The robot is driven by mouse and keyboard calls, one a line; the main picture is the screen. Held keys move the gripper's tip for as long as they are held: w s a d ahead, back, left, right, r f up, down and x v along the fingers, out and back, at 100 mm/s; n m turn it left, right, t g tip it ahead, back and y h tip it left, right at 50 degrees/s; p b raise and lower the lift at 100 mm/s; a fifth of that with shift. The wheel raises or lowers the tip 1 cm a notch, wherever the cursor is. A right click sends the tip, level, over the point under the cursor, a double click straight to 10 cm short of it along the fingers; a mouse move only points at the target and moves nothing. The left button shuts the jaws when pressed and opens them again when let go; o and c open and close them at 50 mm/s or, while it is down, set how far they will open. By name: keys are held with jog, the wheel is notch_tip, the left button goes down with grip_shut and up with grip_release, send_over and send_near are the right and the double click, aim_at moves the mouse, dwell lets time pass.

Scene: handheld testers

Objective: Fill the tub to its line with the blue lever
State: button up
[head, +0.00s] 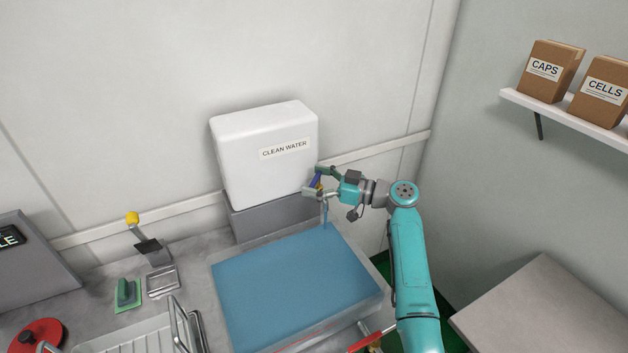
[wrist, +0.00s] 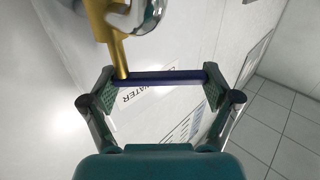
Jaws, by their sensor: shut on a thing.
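The tub (head: 352,322) stands on the counter below the white clean-water tank (head: 240,165). Broad blue water fills its opening, and a thin stream (head: 325,212) falls into it near the back right. A little of a red line shows low at the tub's front; the level against it cannot be read from here. The blue lever (wrist: 175,77) joins a brass-coloured stem in the wrist view. My gripper (head: 315,181) is at the tank's right side, shut on the blue lever, which spans between its two finger pads (wrist: 159,88).
A red handle (head: 372,340) lies near the tub's front right corner, beneath my arm. A rack (head: 140,338), a green scrubber (head: 127,292) and a yellow-knobbed lever (head: 133,219) are at left. A bare grey surface (head: 550,305) lies at right.

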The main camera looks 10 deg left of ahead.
jog(key=shift+f, duration=0.1)
jog(key=o, duration=1.4)
jog(key=shift+o, duration=0.2)
jog(key=v, duration=1.2)
